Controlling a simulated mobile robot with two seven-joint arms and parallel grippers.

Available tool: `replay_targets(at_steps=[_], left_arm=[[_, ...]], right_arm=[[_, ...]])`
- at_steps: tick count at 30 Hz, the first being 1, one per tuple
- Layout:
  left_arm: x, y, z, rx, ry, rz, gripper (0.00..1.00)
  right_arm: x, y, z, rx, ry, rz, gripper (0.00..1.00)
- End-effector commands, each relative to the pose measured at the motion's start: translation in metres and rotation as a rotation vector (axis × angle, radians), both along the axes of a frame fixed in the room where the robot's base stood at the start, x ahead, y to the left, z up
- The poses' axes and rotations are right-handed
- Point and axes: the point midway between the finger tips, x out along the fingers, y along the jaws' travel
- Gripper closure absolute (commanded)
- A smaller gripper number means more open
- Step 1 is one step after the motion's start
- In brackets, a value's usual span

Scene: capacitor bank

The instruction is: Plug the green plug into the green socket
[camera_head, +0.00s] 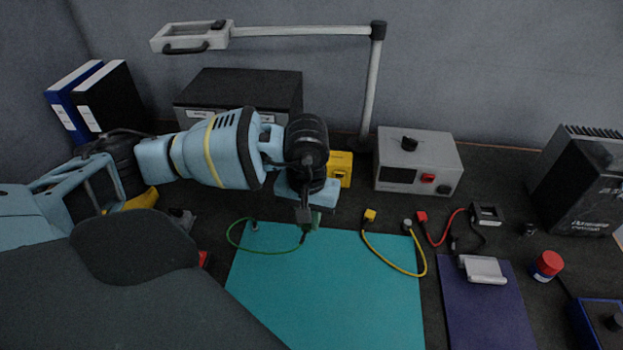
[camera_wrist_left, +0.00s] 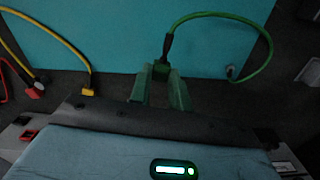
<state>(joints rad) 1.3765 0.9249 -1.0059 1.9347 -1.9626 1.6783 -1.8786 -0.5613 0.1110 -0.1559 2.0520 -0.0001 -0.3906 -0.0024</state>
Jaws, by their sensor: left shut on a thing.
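My left gripper (camera_head: 308,218) reaches in from the left and points down over the far edge of the teal mat (camera_head: 330,290). It is shut on the green plug, which shows between the fingertips in the left wrist view (camera_wrist_left: 161,68). A green cable (camera_head: 262,251) runs from the plug in a loop to a small grey end (camera_head: 254,226) at the mat's far left corner. The cable also shows in the left wrist view (camera_wrist_left: 262,38). I cannot make out the green socket; my gripper and wrist cover that area. My right gripper is not in view.
Right of my gripper lie a yellow plug (camera_head: 370,215) with its cable and a red plug (camera_head: 422,216). A yellow box (camera_head: 340,168) and a grey power unit (camera_head: 418,162) stand behind. A lamp post (camera_head: 371,95) rises there. The mat's middle is clear.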

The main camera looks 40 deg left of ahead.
Motion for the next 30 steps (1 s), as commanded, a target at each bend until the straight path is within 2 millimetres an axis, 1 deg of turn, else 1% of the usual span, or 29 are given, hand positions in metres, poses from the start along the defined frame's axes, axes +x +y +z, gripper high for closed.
replay_targets(at_steps=[1, 3, 7, 20, 23, 26, 30], left_arm=[[-0.006, -0.004, 0.000, 0.000, 0.001, -0.003, 1.00], [-0.012, -0.007, 0.001, 0.000, 0.000, -0.001, 1.00], [-0.018, -0.011, 0.002, 0.000, -0.001, 0.000, 1.00], [-0.019, -0.012, 0.002, 0.000, -0.001, 0.003, 1.00], [-0.011, -0.010, 0.001, -0.001, -0.006, 0.015, 1.00], [0.005, -0.003, -0.002, -0.003, -0.012, 0.043, 1.00], [0.030, 0.011, -0.009, -0.003, -0.015, 0.092, 1.00]], right_arm=[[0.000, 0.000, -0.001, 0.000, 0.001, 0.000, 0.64], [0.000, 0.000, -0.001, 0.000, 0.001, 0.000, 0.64], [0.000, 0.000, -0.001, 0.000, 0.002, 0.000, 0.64], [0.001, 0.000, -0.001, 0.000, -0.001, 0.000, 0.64], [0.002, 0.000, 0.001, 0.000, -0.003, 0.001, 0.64], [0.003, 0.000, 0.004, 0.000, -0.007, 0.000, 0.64], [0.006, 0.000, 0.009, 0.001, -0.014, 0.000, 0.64]])
